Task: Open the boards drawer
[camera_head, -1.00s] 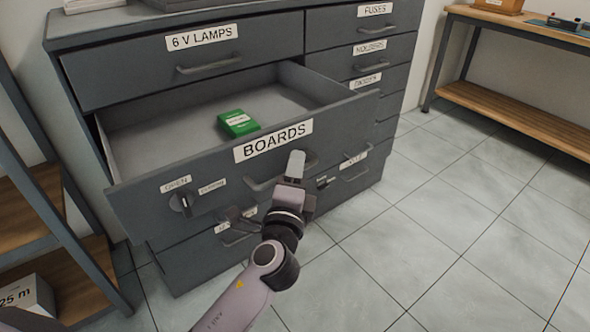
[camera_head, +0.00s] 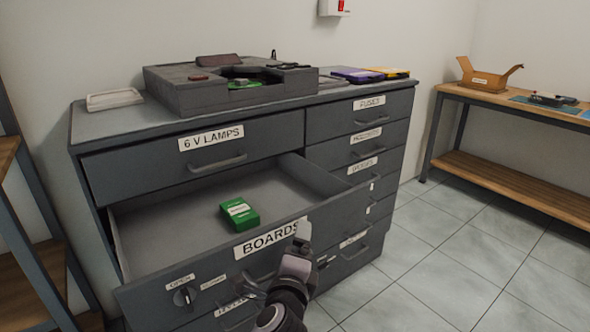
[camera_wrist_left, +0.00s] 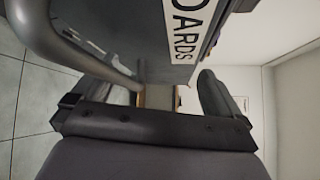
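The boards drawer (camera_head: 207,281), a grey drawer with a white BOARDS label, stands pulled well out of the cabinet in the head view. A green box (camera_head: 239,213) lies inside it. My left gripper (camera_head: 298,250) is in front of the drawer face, just below the right end of the label. In the left wrist view, the drawer's bar handle (camera_wrist_left: 85,55) runs close by the fingers, and the label (camera_wrist_left: 184,30) shows above. The fingers look spread apart, with nothing clearly clamped between them. The handle is mostly hidden in the head view. My right gripper is not in view.
A knob (camera_head: 184,297) marked OPEN sits on the drawer's left front. The 6 V lamps drawer (camera_head: 130,170) above and the fuses drawer (camera_head: 335,127) are shut. A grey device (camera_head: 215,95) stands on the cabinet. A wooden bench (camera_head: 520,185) is at right; the tiled floor between is clear.

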